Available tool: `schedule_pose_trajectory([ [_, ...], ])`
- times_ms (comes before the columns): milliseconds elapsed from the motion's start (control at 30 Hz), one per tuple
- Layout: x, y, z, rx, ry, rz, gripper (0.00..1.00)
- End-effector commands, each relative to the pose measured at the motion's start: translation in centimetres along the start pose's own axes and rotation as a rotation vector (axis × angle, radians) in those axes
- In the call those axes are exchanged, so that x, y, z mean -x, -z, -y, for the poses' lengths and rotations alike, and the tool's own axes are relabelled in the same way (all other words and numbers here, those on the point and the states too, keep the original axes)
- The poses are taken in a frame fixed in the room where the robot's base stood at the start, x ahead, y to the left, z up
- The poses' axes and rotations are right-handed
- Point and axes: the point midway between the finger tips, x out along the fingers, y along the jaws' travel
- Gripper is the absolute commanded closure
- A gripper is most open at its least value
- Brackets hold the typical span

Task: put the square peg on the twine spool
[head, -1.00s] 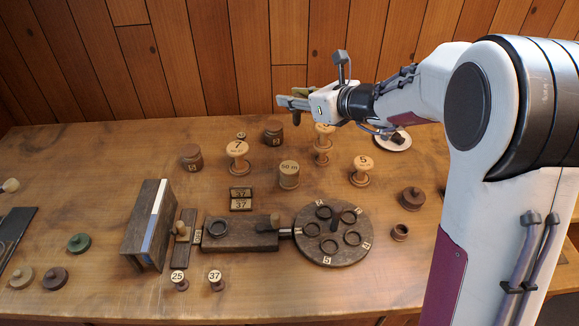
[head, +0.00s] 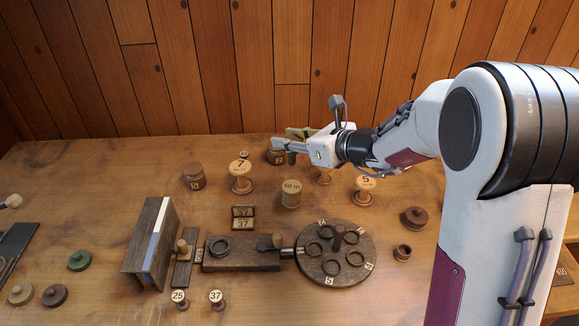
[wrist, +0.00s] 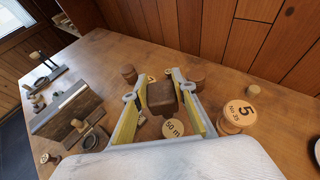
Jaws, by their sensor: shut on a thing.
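My gripper (head: 284,143) is shut on a dark brown, squarish wooden block, which I take for the square peg (wrist: 161,97). In the wrist view the peg sits between the two yellow-lined fingers; in the head view it is mostly hidden. The gripper is above the back of the table, near a dark lidded jar (head: 276,157). I cannot tell which is the twine spool.
Another dark jar (head: 194,177) stands at back left. A round disc with rings (head: 335,268) and a wooden base (head: 240,261) lie in front, with an upright board (head: 150,243) to the left. The wood-panelled wall (head: 220,70) is close behind. The left back tabletop is clear.

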Motion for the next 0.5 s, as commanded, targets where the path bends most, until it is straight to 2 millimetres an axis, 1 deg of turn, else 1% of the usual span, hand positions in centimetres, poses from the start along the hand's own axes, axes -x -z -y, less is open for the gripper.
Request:
schedule_pose_trajectory([
  [33, -0.3, 0.8, 0.0, -0.003, -0.001, -0.002, 0.94],
  [100, -0.7, 1.7, 0.0, -0.003, -0.001, -0.002, 0.94],
  [200, -1.1, 2.7, 0.0, -0.003, 0.0, -0.001, 0.94],
  [300, -1.4, 3.3, 0.0, -0.001, -0.001, -0.001, 0.94],
  [500, -1.4, 3.4, 0.0, 0.001, 0.001, 0.001, 0.94],
])
